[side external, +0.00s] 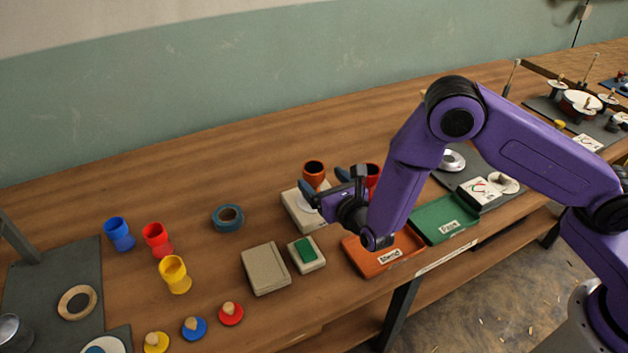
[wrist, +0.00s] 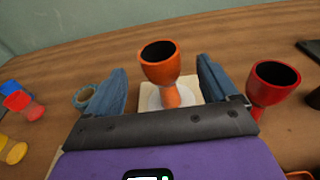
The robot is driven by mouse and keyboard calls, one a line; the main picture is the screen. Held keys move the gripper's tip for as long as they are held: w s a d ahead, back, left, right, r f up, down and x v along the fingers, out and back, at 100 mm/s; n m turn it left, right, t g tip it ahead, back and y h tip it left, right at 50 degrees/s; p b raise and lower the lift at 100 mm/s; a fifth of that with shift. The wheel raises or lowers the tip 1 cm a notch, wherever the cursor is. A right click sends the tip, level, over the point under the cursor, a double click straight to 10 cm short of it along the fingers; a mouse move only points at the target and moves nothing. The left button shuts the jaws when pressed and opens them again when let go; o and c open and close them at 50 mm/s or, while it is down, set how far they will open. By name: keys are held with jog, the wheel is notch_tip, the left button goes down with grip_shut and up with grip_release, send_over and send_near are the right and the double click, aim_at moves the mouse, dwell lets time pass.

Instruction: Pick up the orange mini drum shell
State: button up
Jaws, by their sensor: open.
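The orange mini drum shell (side external: 314,173) is goblet-shaped with a dark open top. It stands upright on a white disc on a pale block (side external: 301,212). In the wrist view the orange shell (wrist: 161,68) shows between the two blue fingers of my gripper (wrist: 165,85). The fingers are open, one on each side, with a visible gap to the shell. In the side view my gripper (side external: 325,184) is close to the shell, and my wrist hides part of the block and the shell's lower part.
A dark red goblet shell (wrist: 272,84) stands just right of the right finger. A blue tape roll (side external: 228,217) lies left of the block. Blue (side external: 119,234), red (side external: 158,240) and yellow (side external: 174,274) cups stand farther left. Orange (side external: 402,246) and green (side external: 444,219) trays lie right.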

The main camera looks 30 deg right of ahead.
aim_at(310, 167)
jog(key=shift+w+f, duration=0.25)
jog(key=shift+w, duration=1.5)
jog(key=shift+w+f, duration=0.2)
jog(key=shift+w, duration=1.55)
jog(key=c, duration=1.2)
jog(key=shift+o, duration=0.2)
jog(key=shift+r, duration=0.1)
